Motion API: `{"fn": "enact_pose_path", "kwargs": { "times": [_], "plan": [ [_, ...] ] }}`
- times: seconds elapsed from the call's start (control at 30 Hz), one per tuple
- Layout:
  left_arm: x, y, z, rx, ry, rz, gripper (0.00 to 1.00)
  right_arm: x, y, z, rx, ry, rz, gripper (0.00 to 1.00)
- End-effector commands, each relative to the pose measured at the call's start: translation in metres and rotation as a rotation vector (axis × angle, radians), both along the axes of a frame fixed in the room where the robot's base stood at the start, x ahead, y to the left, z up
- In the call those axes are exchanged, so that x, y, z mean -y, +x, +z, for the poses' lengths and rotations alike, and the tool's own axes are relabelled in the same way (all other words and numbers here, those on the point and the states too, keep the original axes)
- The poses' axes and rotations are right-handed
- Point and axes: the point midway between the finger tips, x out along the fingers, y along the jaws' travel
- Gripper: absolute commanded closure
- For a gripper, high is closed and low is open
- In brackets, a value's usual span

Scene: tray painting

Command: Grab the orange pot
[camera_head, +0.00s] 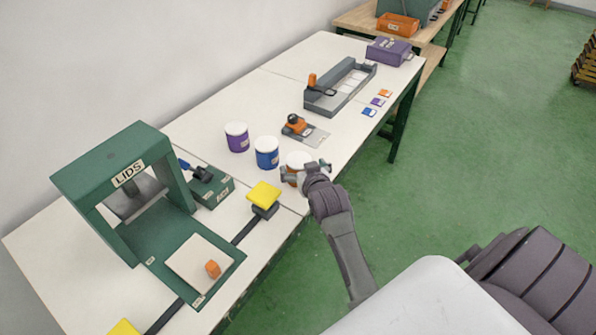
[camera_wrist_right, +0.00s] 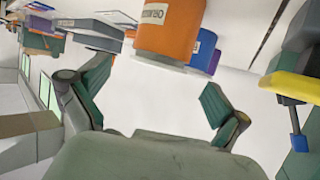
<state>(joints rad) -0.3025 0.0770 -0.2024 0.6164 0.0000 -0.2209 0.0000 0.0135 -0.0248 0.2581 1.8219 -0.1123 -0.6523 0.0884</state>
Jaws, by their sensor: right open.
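The orange pot (camera_head: 297,159) stands upright on the white table near its front edge, its white lid showing and its side partly hidden by my right gripper. In the right wrist view the orange pot (camera_wrist_right: 170,28) appears upside down with a label, ahead of the fingers. My right gripper (camera_head: 306,171) is open at the pot's near side. In the wrist view the space between its fingers (camera_wrist_right: 155,95) is empty, with the pot just beyond the tips. I cannot tell whether either finger touches it. My left gripper is not in view.
A blue pot (camera_head: 267,153) stands close left of the orange one, with a purple pot (camera_head: 237,137) beyond. A yellow pad (camera_head: 264,194) sits left of my gripper. The green LIDS press (camera_head: 127,178) stands at left.

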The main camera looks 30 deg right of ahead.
Motion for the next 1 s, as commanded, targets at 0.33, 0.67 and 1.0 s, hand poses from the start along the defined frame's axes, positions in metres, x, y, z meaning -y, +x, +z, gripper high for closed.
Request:
{"fn": "enact_pose_path", "kwargs": {
  "times": [0.33, 0.67, 1.0],
  "plan": [
    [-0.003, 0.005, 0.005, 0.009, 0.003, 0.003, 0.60, 0.013, 0.039, -0.015, -0.001, 0.000, -0.001, 0.00],
    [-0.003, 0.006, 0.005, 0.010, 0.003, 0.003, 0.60, 0.015, 0.044, -0.018, 0.000, 0.000, 0.000, 0.00],
    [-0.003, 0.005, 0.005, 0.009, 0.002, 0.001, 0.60, 0.015, 0.044, -0.018, -0.001, 0.000, 0.000, 0.57]
  ]
}}
